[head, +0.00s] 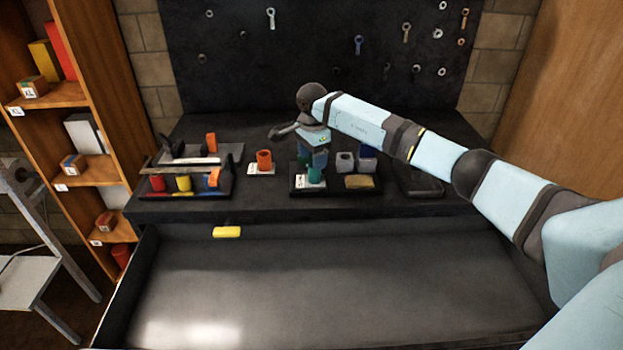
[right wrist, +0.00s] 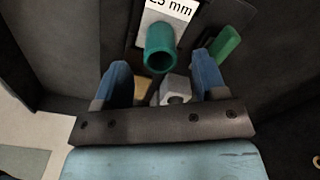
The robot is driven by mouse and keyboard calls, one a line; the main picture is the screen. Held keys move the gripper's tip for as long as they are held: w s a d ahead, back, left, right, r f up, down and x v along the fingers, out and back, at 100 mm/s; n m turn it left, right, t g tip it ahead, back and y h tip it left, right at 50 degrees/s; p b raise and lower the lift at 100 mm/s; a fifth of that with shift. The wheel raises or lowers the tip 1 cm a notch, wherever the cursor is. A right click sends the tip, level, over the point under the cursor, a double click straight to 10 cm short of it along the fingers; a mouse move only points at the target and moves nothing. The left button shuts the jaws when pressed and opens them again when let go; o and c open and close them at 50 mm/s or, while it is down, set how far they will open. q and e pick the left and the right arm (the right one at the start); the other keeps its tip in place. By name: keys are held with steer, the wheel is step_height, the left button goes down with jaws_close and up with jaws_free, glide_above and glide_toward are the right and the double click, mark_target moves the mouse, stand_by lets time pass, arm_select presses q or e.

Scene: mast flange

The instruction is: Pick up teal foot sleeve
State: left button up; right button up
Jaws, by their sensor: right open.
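A teal sleeve (head: 316,175), an open-topped tube, stands in the front left part of a dark tray (head: 335,194), by a white label. In the right wrist view the teal sleeve (right wrist: 159,46) shows its open end, beside a label (right wrist: 172,14) whose readable part ends in "5 mm". My right gripper (head: 314,158) is above the tray, close to the sleeve. In the right wrist view its blue fingers (right wrist: 161,80) are spread, with nothing gripped; the sleeve appears just beyond the gap between them. My left gripper is not in view.
The same tray holds a grey block (head: 345,161), a dark blue block (head: 367,160) and a tan block (head: 359,182). An orange sleeve (head: 264,160) stands to its left.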

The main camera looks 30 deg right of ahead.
mark_target(310, 174)
step_height(310, 174, down, 4)
steer(key=shift+f, duration=0.25)
steer(key=c, duration=1)
steer(key=shift+c, duration=0.9)
steer(key=shift+r, duration=0.15)
